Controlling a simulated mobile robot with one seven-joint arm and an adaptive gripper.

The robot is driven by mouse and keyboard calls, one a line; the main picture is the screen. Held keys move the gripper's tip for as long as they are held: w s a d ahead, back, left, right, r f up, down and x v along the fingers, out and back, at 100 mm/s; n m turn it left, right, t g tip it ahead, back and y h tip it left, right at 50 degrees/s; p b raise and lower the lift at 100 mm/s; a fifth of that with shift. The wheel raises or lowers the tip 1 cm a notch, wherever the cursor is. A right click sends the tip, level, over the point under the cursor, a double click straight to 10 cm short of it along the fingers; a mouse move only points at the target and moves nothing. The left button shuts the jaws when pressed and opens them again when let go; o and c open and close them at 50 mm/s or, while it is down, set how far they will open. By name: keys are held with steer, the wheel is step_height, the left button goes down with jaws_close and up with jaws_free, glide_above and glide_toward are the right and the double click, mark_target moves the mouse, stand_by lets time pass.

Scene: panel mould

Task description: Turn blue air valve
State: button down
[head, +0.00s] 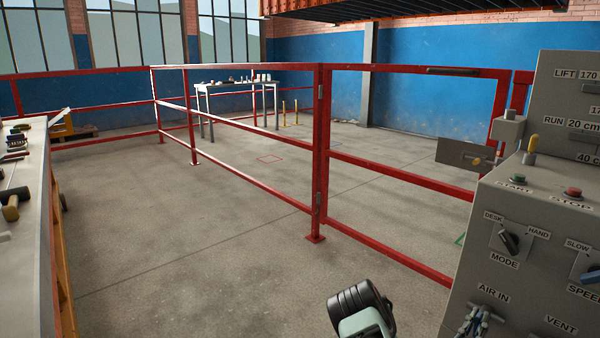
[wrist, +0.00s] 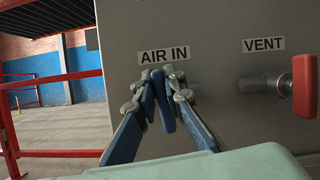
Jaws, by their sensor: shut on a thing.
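The blue air valve's handle (wrist: 164,104) is under the AIR IN label in the wrist view, pointing down along the grey panel front. My gripper (wrist: 158,90) has its two fingers on either side of the handle and is shut on it. The fingers partly cover the valve's body and stem. In the head view my gripper (head: 478,322) is at the bottom edge, under the AIR IN label, and the handle is hardly distinguishable there.
The grey control cabinet (head: 560,225) carries switches and buttons. A red-handled VENT valve (wrist: 304,86) sits right of my gripper. A red railing with a gate (head: 400,170) stands left of the cabinet. The left floor is open, beside a workbench (head: 35,240).

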steer(key=n, duration=0.2)
steer(key=n+t+y+p, duration=0.1)
steer(key=n, duration=0.1)
steer(key=shift+w+a+y+p, duration=0.1)
steer(key=shift+a+y+p, duration=0.1)
steer(key=shift+y+p, duration=0.1)
steer(key=shift+f+n+y, duration=0.15)
steer(key=shift+n+y, duration=0.25)
steer(key=shift+n, duration=0.3)
steer(key=n, duration=0.1)
steer(key=n+y+p, duration=0.1)
steer(key=n, duration=0.1)
steer(key=n+t+y+p, duration=0.1)
steer(key=shift+w+a+f+n, duration=0.15)
steer(key=shift+w+n, duration=0.1)
steer(key=shift+n, duration=0.15)
